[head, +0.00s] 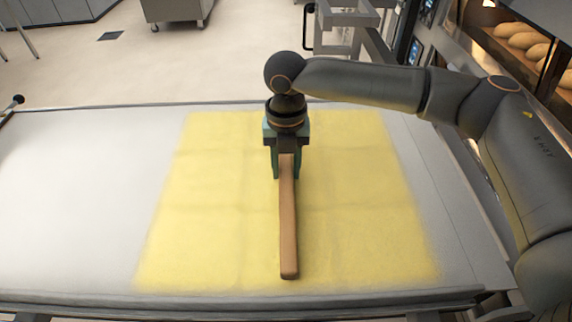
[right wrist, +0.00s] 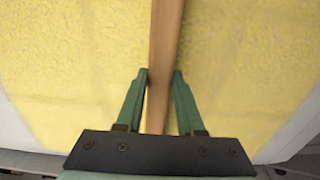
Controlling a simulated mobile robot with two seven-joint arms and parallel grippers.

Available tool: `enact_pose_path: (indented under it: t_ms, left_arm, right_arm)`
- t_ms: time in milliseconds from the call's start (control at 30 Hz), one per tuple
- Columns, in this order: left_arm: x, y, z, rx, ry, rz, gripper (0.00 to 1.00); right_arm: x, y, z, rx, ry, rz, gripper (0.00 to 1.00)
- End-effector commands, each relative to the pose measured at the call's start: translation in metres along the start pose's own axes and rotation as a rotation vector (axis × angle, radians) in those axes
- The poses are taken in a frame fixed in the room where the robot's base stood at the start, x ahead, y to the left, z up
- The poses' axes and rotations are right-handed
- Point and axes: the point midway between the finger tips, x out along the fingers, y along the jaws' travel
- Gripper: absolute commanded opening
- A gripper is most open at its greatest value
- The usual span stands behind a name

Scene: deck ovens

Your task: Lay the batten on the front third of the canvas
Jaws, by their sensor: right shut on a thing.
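The batten (head: 288,225) is a brown wooden bar over the yellow canvas (head: 205,210), pointing from my right gripper toward the near edge of the table. My right gripper (head: 286,174) is shut on the batten near its far end, with green fingers on either side. In the right wrist view the batten (right wrist: 164,55) runs between the two green fingertips (right wrist: 160,75), above the canvas (right wrist: 75,60). I cannot tell whether the batten touches the canvas. The canvas lies flat on the pale table. My left gripper is not in view.
The pale table (head: 75,200) has clear room left of the canvas. Its near edge (head: 230,300) has a raised rail. An oven with bread loaves (head: 525,40) stands at the upper right. A metal cart (head: 178,10) and a rack (head: 345,20) stand beyond the table.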

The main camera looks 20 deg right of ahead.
Motion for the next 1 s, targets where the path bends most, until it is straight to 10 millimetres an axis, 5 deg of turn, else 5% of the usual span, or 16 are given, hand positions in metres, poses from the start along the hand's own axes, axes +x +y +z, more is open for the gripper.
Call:
enact_pose_path:
  t_ms: [233,267,500,833,1000]
  left_arm:
    - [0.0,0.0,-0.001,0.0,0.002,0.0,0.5]
    - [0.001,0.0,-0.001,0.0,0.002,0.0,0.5]
    - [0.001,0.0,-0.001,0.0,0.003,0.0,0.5]
    - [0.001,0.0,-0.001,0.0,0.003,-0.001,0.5]
    - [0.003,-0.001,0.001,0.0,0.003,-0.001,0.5]
  right_arm:
    - [0.002,0.0,0.0,0.0,0.001,0.0,0.0]
    - [0.003,0.0,0.0,0.0,0.001,0.0,0.39]
    - [0.002,0.0,0.0,0.0,0.0,0.0,0.66]
    - [-0.002,0.0,0.0,0.0,-0.001,0.0,0.67]
    - [-0.026,0.001,0.0,0.0,-0.002,0.002,0.67]
